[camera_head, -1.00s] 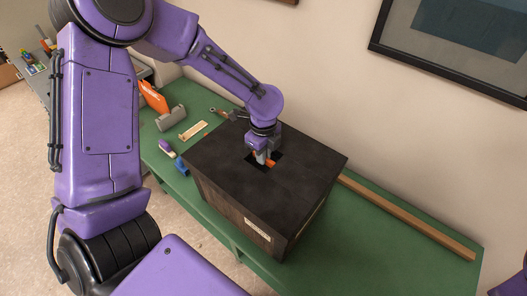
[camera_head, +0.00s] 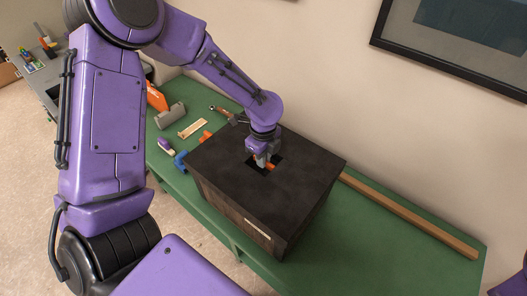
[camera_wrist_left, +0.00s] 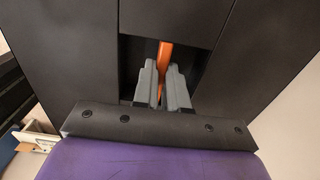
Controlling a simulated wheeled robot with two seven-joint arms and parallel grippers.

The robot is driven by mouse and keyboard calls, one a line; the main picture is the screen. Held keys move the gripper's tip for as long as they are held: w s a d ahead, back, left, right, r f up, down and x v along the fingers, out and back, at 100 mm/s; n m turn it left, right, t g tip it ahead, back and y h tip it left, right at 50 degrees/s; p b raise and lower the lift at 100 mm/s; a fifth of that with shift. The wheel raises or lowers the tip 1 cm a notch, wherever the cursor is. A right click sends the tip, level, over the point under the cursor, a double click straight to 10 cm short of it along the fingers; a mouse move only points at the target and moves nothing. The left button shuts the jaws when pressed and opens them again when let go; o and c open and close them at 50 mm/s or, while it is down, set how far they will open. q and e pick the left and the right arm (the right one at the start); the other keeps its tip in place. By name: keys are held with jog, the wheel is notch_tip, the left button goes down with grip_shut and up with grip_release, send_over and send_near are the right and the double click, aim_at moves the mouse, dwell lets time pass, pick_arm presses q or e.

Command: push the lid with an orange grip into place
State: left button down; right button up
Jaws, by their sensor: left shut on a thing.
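The orange grip (camera_head: 271,167) sits in a dark square opening in the top of the black box (camera_head: 235,185) on the green bench. My left gripper (camera_head: 266,162) reaches down into the opening and is shut on the grip. In the left wrist view the orange grip (camera_wrist_left: 166,55) stands between the two grey fingers (camera_wrist_left: 163,85), with dark walls around it. The lid's body is dark and hard to tell from the box. My fingers hide part of it, and its seating cannot be judged. My right gripper is not in view.
A wooden strip (camera_head: 410,218) lies along the bench's right part. Left of the box are a blue pipe piece (camera_head: 180,160), a purple-and-white item (camera_head: 165,145), a grey block (camera_head: 171,115) and a wrench (camera_head: 219,110). The wall is close behind.

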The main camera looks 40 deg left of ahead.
pick_arm(q)
jog(key=shift+p, duration=0.3)
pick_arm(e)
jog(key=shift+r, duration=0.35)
pick_arm(q)
jog(key=c, duration=1.1)
grip_release()
notch_tip(320, 180, up, 3)
jog(key=p, duration=0.2)
jog(key=shift+p, duration=0.3)
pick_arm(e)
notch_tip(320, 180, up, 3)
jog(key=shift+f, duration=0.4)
pick_arm(q)
jog(key=shift+r, duration=0.95)
